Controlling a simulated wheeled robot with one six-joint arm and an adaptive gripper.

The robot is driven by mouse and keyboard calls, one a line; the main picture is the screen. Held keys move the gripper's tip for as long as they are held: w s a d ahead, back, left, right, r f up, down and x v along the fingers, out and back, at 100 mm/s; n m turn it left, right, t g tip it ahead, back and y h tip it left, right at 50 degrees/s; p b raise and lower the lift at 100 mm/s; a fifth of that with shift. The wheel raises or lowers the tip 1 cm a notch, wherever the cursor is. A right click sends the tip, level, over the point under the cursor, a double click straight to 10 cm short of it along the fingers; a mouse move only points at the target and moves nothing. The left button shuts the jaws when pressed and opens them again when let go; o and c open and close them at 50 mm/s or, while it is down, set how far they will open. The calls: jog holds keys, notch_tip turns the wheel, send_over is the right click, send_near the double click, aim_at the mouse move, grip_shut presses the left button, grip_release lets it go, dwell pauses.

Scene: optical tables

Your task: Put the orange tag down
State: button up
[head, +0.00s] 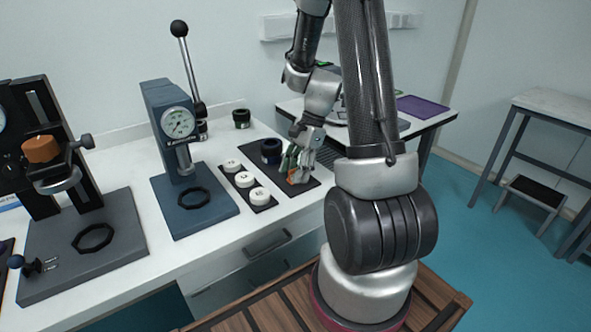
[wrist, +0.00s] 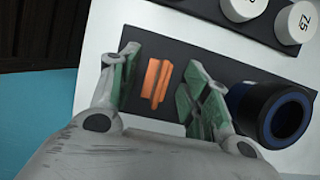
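The orange tag (wrist: 157,80) is a small ridged piece over a dark mat (head: 309,182) on the white bench. It appears to lie on the mat. My gripper (wrist: 160,62) is low over the mat, with its green-padded fingers on either side of the tag. Dark mat shows between the tag and each finger, so the fingers look apart from it. In the head view, my gripper (head: 296,163) hides most of the tag, and only a bit of orange (head: 296,177) shows below the fingers.
A dark blue ring-shaped cup (head: 271,151) stands on the same mat, close to my right finger in the wrist view (wrist: 272,112). Several white round labelled pieces (head: 244,180) sit on a dark strip to the left. A blue gauge stand (head: 180,150) is further left.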

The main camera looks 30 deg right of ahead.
jog(key=shift+r, duration=0.1)
jog(key=v, duration=1.1)
jog(key=s+a+r+n+t+h, duration=0.2)
jog(key=s+a+r+n, duration=0.1)
jog(key=s+r+n, duration=0.3)
jog(key=s+a+r+n+t+h, duration=0.2)
jog(key=s+a+r+n, duration=0.2)
jog(key=s+n, duration=0.6)
jog(key=shift+s+a+r+n+t+h, duration=0.2)
jog(key=shift+s+r+n+t+h, duration=0.15)
jog(key=shift+r+n, duration=0.6)
jog(key=shift+r, duration=0.1)
